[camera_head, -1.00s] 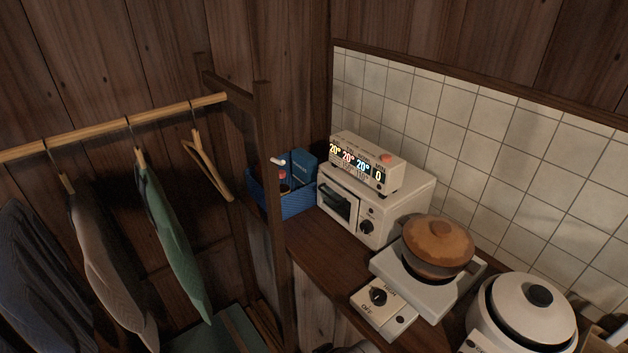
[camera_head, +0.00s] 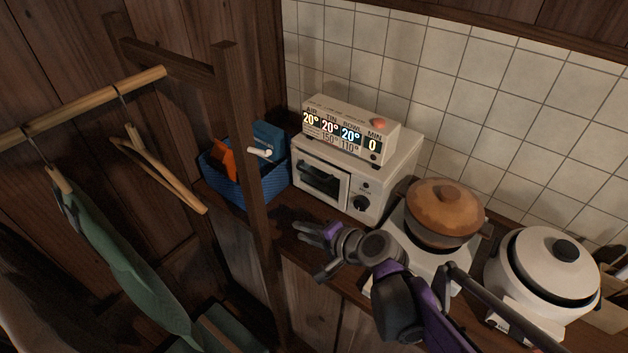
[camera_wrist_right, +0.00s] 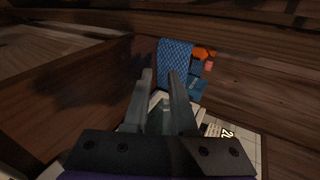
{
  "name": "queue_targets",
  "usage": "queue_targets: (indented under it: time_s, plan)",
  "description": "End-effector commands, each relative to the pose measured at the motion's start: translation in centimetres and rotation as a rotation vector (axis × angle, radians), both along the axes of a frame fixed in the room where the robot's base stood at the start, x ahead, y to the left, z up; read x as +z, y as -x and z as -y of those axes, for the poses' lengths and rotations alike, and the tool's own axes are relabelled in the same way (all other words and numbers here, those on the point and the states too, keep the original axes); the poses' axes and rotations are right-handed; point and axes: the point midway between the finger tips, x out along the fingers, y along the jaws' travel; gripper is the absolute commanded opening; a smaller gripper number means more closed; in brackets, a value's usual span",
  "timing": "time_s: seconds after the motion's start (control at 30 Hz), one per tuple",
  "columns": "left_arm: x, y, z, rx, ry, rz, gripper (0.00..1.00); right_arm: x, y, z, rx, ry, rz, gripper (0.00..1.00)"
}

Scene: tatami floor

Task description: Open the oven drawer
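The small white toaster oven (camera_head: 398,165) stands on the wooden counter against the tiled wall. Its front door (camera_head: 321,185), with a dark window and a handle, looks shut, and a dark knob (camera_head: 361,203) sits right of it. My right gripper (camera_head: 308,252) is in front of and below the oven door, apart from it. Its fingers are spread and nothing shows between them. In the right wrist view the two fingers (camera_wrist_right: 160,75) stand apart, with part of the white oven beyond them. My left gripper is out of view.
A display box (camera_head: 350,132) sits on the oven. A blue basket (camera_head: 265,182) is left of it, behind a wooden post (camera_head: 250,150). A brown-lidded pot (camera_head: 443,212) on a burner and a white rice cooker (camera_head: 545,270) stand to the right. Clothes hang at the left.

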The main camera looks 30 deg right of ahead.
Motion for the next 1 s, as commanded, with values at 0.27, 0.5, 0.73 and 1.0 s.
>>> queue_targets:
  time_s: [0.27, 0.5, 0.73, 1.0]
  plan:
    - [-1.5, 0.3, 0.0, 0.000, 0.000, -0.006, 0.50, 2.7, -3.9, 9.7, -0.372, -0.479, 0.188, 0.25]
    - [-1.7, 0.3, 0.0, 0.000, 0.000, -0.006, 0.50, 2.9, -5.7, 10.9, -0.413, -0.549, 0.218, 0.25]
    - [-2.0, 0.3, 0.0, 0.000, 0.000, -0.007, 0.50, 1.9, -10.0, 10.4, -0.409, -0.548, 0.216, 0.25]
    - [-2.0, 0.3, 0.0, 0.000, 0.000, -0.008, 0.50, 1.1, -13.8, 10.3, -0.411, -0.545, 0.217, 0.25]
